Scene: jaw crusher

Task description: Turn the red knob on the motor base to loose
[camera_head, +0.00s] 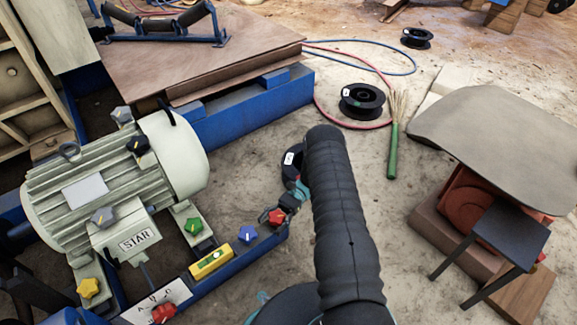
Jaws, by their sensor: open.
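The motor base (222,252) is a blue frame under a pale grey-green motor (105,187). A red knob (276,217) sits at the base's right end, on the blue rail. A second red knob (163,313) sits at the bottom, by a white lettered plate. My gripper (286,207) is small and dark in this view, right at the upper right side of the first red knob. Its jaws are open, and the fingers are partly hidden. I cannot tell whether they touch the knob or stand around it.
Blue (247,234), green (194,226) and yellow (88,288) knobs and a yellow level (211,261) are near the motor. A wooden platform (190,55) stands behind. A black spool (362,101), a broom (394,140) and a stool (505,235) are to the right. Some floor between is clear.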

